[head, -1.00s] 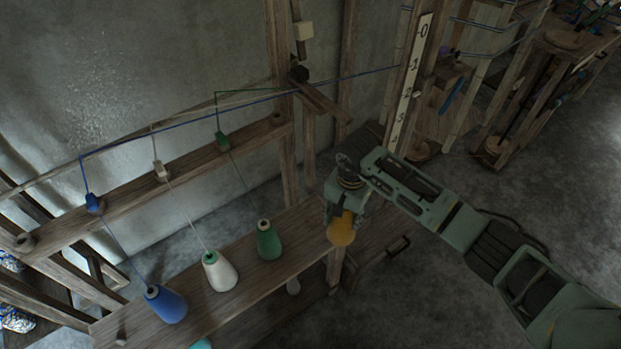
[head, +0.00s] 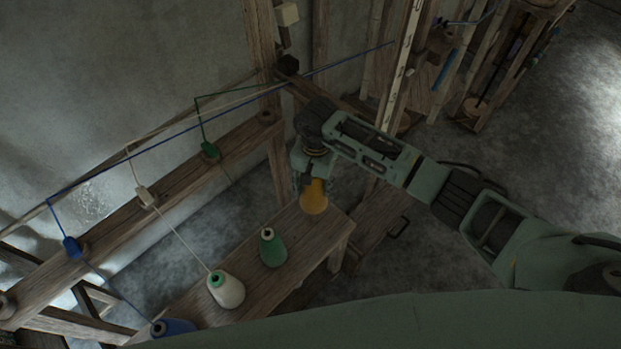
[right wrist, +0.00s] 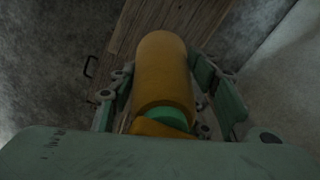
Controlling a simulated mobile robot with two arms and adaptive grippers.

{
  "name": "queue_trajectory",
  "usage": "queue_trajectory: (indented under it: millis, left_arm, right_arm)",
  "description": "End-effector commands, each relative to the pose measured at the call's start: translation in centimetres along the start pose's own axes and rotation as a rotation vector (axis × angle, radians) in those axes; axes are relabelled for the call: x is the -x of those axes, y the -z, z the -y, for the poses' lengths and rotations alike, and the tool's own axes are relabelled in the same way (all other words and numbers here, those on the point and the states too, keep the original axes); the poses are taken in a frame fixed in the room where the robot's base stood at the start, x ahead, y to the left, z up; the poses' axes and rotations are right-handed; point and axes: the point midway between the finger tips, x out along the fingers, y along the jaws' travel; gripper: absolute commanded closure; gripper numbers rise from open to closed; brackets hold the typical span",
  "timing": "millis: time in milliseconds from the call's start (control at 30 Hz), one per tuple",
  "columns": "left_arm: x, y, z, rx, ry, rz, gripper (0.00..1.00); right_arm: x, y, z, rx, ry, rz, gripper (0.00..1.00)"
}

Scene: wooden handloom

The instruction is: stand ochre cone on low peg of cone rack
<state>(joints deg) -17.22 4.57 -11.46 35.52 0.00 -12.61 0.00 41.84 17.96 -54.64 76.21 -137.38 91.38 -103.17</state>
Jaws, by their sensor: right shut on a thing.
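The ochre cone (head: 314,198) is at the right end of the rack's low board in the head view. My right gripper (head: 312,180) is shut on it from above, and the cone is upright. The cone also fills the middle of the right wrist view (right wrist: 164,75), between the fingers (right wrist: 170,100). The low board of the cone rack (head: 328,226) lies beneath it; the peg there is hidden, and I cannot tell whether the cone touches the board. A green cone (head: 273,250), a white cone (head: 227,290) and a blue cone (head: 174,327) stand along the board. My left gripper is not in view.
The rack's upper rail (head: 180,178) carries small thread guides, with threads running down to the standing cones. Open floor (head: 530,170) lies to the right.

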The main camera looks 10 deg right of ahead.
Motion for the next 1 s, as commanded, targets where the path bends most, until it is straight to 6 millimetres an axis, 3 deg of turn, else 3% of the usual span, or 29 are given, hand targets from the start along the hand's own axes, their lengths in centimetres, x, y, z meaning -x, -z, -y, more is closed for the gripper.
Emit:
queue_trajectory:
  millis: [300,500,1000]
  left_arm:
    - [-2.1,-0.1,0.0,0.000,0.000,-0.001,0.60]
    - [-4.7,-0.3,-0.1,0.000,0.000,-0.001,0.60]
    - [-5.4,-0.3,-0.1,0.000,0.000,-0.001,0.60]
  right_arm:
    - [-3.7,-0.1,0.1,-0.001,0.001,0.002,0.91]
    - [-5.9,0.1,0.1,0.000,0.002,-0.002,0.91]
    - [-6.5,0.0,0.1,0.000,0.002,-0.001,0.91]
